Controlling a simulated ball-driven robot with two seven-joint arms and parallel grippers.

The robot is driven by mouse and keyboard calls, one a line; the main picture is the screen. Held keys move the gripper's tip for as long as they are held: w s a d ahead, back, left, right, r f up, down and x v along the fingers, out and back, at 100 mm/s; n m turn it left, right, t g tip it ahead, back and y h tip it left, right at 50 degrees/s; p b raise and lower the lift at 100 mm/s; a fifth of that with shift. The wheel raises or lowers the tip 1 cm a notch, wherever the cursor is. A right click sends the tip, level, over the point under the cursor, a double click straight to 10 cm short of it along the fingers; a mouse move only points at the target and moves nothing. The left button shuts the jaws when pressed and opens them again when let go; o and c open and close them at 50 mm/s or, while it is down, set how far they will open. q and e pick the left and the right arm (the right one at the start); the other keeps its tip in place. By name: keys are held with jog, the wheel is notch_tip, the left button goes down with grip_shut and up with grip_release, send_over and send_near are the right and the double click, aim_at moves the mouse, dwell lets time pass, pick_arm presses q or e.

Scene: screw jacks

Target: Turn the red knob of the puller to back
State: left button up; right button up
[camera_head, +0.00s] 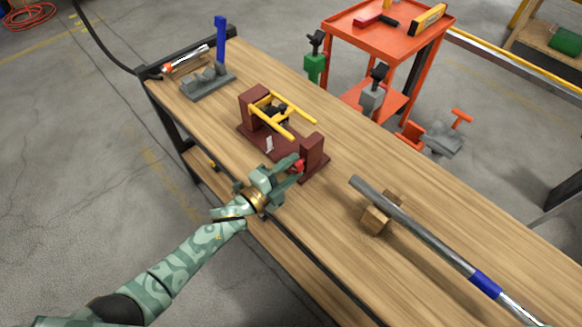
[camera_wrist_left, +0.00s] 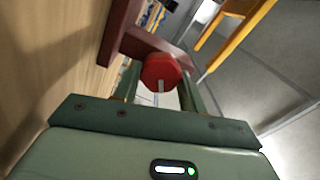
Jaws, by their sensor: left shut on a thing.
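The puller (camera_head: 268,138) is a dark red frame with yellow bars, standing on the wooden bench. Its red knob (camera_head: 299,165) is at the near right end, beside the dark red end block. In the left wrist view the red knob (camera_wrist_left: 161,71) sits between my fingers, with a thin light pin or mark below it. My left gripper (camera_head: 294,167) is shut on the red knob, and its arm comes in from the lower left. The fingers hide part of the knob in the head view. My right gripper is not in view.
A steel pipe (camera_head: 425,234) with a blue band rests on a wooden block (camera_head: 377,221) to the right. A grey device with a blue handle (camera_head: 220,42) stands at the far end. An orange cart (camera_head: 340,27) stands behind the bench (camera_head: 330,235).

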pick_arm(q)
jog(key=n+p, duration=0.1)
jog(key=n, duration=0.5)
jog(key=shift+a+p, duration=0.1)
jog(key=shift+p, duration=0.2)
jog(key=n+p, duration=0.1)
jog(key=n, duration=0.4)
jog(key=shift+w+n, duration=0.1)
jog(key=shift+n, duration=0.3)
jog(key=n, duration=0.5)
jog(key=shift+a, duration=0.15)
jog(key=n, duration=0.6)
jog(key=shift+f+n, duration=0.1)
jog(key=shift+n, duration=0.3)
jog(key=n, duration=0.6)
jog(key=shift+w+f, duration=0.1)
jog(key=shift+f, duration=0.05)
jog(key=n+b, duration=0.1)
jog(key=n, duration=0.5)
jog(key=shift+f+n, duration=0.15)
jog(key=shift+n, duration=0.25)
jog(key=n+b, duration=0.2)
jog(key=n, duration=0.2)
jog(key=shift+f, duration=0.1)
jog(key=shift+n+b, duration=0.9)
jog(key=shift+n, duration=1.4)
